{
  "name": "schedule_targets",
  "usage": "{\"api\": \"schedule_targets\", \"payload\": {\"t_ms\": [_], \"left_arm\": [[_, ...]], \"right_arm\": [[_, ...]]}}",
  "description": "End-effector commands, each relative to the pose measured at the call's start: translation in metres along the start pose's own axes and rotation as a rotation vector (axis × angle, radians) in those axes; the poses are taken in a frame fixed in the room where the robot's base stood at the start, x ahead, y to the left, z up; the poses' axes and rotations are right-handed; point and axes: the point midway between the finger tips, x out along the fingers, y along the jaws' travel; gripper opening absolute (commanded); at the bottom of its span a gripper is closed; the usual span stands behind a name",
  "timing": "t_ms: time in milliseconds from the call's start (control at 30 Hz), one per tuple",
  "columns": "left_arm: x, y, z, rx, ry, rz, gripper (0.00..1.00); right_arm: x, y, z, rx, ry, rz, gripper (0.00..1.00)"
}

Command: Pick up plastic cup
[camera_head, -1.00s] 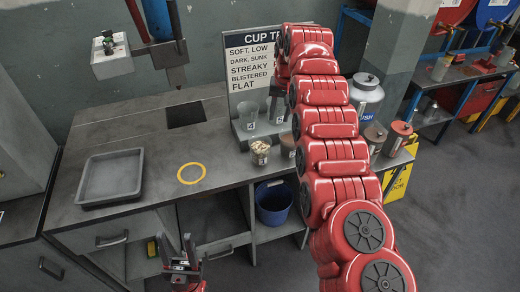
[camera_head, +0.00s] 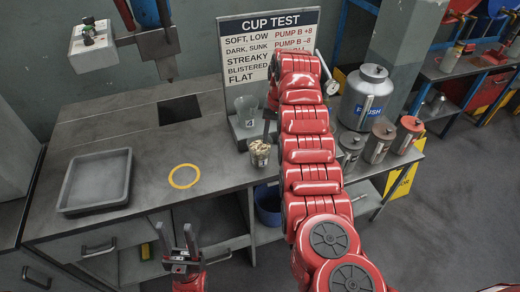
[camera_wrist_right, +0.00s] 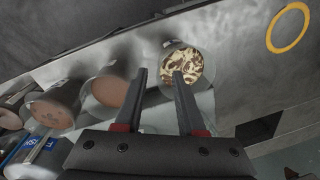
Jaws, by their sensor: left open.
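A clear plastic cup with marbled brown and cream contents (camera_head: 260,153) stands upright on the bench near the sign. It also shows in the right wrist view (camera_wrist_right: 187,62), just beyond the fingertips. My right gripper (camera_wrist_right: 160,74) is open and empty, with its right fingertip overlapping the cup in that view; I cannot tell if they touch. In the head view my right arm hides most of that gripper. An empty clear cup (camera_head: 246,110) stands farther back by the sign. My left gripper (camera_head: 175,229) is open and empty in front of the bench.
A yellow ring (camera_head: 184,176) is marked on the bench, with clear surface around it. A grey tray (camera_head: 75,206) lies at the left. Canisters (camera_head: 378,143) and a large flush container (camera_head: 366,98) stand right of my arm. Round brown-topped vessels (camera_wrist_right: 110,92) are beside the cup in the wrist view.

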Motion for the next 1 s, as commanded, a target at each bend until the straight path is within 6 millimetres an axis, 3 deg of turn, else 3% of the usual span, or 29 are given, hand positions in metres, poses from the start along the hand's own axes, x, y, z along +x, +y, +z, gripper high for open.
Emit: {"api": "schedule_targets", "payload": {"t_ms": [133,333,533,700,900,1000], "left_arm": [[0.012,-0.001,-0.002,0.000,0.000,0.000,0.50],[0.018,-0.001,-0.003,0.000,0.000,0.000,0.50],[0.042,-0.002,-0.007,0.000,0.000,0.000,0.50],[0.043,-0.002,-0.007,0.000,0.000,0.000,0.50],[0.042,-0.002,-0.007,0.000,0.000,0.000,0.50],[0.042,-0.002,-0.007,0.000,0.000,0.000,0.50]], "right_arm": [[0.020,0.000,0.001,-0.001,-0.003,0.001,0.39],[0.031,-0.001,0.000,-0.001,0.003,-0.001,0.39],[0.056,0.002,0.003,0.001,-0.006,0.002,0.39],[0.079,0.001,0.002,0.000,-0.003,0.001,0.39],[0.082,0.001,0.001,0.000,0.002,0.000,0.39],[0.082,0.001,0.001,0.000,0.002,0.000,0.22]]}}
